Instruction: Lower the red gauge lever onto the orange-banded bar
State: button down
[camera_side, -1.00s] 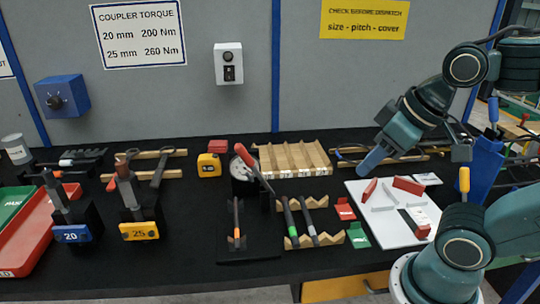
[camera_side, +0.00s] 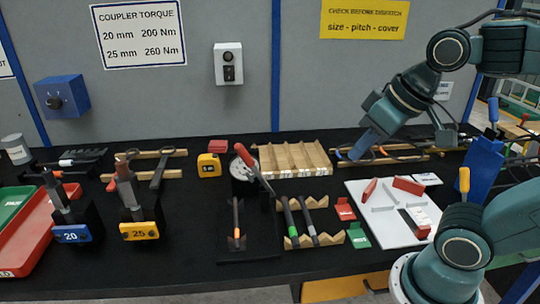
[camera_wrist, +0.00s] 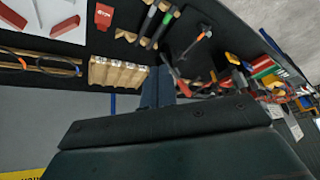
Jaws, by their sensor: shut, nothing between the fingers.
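The red gauge lever (camera_side: 253,169) slopes from upper left to lower right on a black stand with a pale round dial (camera_side: 241,155). It is raised above the orange-banded bar (camera_side: 236,220), a dark bar on a black base in front of the stand. The bar also shows in the wrist view (camera_wrist: 196,43), and part of the red lever (camera_wrist: 181,85) shows near my fingers there. My gripper (camera_side: 361,149) has blue fingers, is shut and empty, and hangs to the right of the lever, apart from it, over the back of the table. It also shows in the wrist view (camera_wrist: 157,88).
A ridged wooden block (camera_side: 293,159) lies between the lever and my gripper. Two bars (camera_side: 310,222) rest on notched wooden supports to the right of the orange-banded bar. A white board (camera_side: 377,228) with red pieces lies further right. Wrenches on stands (camera_side: 128,195) are at left.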

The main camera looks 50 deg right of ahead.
jog(key=w+d+r+m, duration=0.1)
jog(key=w+r+m, duration=0.1)
jog(key=w, duration=0.6)
jog(key=w+d+r+m+y, duration=0.1)
jog(key=w+d+r+m, duration=0.1)
jog(key=w, duration=0.7)
jog(key=shift+m, duration=0.8)
jog(key=shift+d, duration=0.1)
jog(key=shift+a+r+x, duration=0.1)
jog(key=shift+a+x, duration=0.35)
jog(key=shift+x, duration=1.65)
jog(key=shift+a+r+x, duration=0.1)
jog(key=shift+a+x, duration=0.4)
jog(key=shift+x, duration=1.6)
jog(key=shift+a+r+x, duration=0.1)
jog(key=shift+a+x, duration=0.35)
jog(key=shift+x, duration=1.7)
jog(key=shift+w+a+g, duration=0.15)
jog(key=shift+w+g, duration=0.15)
